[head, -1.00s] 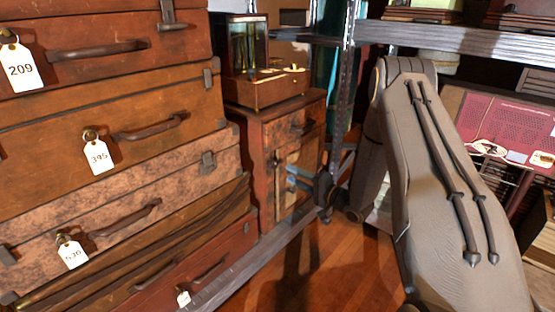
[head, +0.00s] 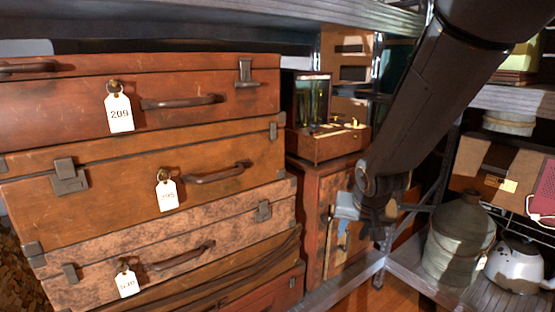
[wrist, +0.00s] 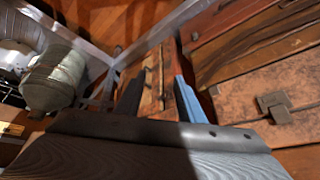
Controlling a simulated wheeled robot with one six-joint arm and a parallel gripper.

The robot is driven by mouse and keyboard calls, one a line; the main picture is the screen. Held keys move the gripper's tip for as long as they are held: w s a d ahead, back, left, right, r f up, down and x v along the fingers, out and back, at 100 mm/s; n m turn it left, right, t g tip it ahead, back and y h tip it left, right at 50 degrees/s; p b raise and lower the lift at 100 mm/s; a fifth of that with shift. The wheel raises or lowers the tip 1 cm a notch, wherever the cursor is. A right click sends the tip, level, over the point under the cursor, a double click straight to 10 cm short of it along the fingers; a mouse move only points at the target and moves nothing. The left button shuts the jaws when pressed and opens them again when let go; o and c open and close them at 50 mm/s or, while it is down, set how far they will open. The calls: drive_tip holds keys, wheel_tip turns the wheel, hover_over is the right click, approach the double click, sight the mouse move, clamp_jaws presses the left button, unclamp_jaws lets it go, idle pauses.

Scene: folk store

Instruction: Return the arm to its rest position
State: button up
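My arm comes down from the top right of the head view, in front of the shelves. My gripper (head: 346,226) is at its lower end, pointing down in front of the reddish-brown cabinet (head: 315,215). In the wrist view my gripper (wrist: 157,84) shows two fingers held apart, one dark and one blue-lit. No object shows between the fingers; only the cabinet and floor lie behind them. Whether the gripper touches the cabinet cannot be told.
A stack of suitcases with number tags (head: 120,113) fills the left. A box with a glass case (head: 327,143) stands on the cabinet. A metal can (head: 460,240) and a white kettle (head: 520,266) sit on the right shelf.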

drive_tip(key=s+a+r+n+g, duration=0.2)
drive_tip(key=s+a+g, duration=0.1)
drive_tip(key=s, duration=1)
drive_tip(key=s+a+r+n+g, duration=0.2)
drive_tip(key=s+a+g, duration=0.1)
drive_tip(key=s, duration=0.9)
drive_tip(key=d+r+m+p, duration=0.1)
drive_tip(key=d+r+p, duration=0.4)
drive_tip(key=p, duration=0.8)
drive_tip(key=shift+s+d+r+m, duration=0.2)
drive_tip(key=shift+d+r+m, duration=0.15)
drive_tip(key=shift+r, duration=0.35)
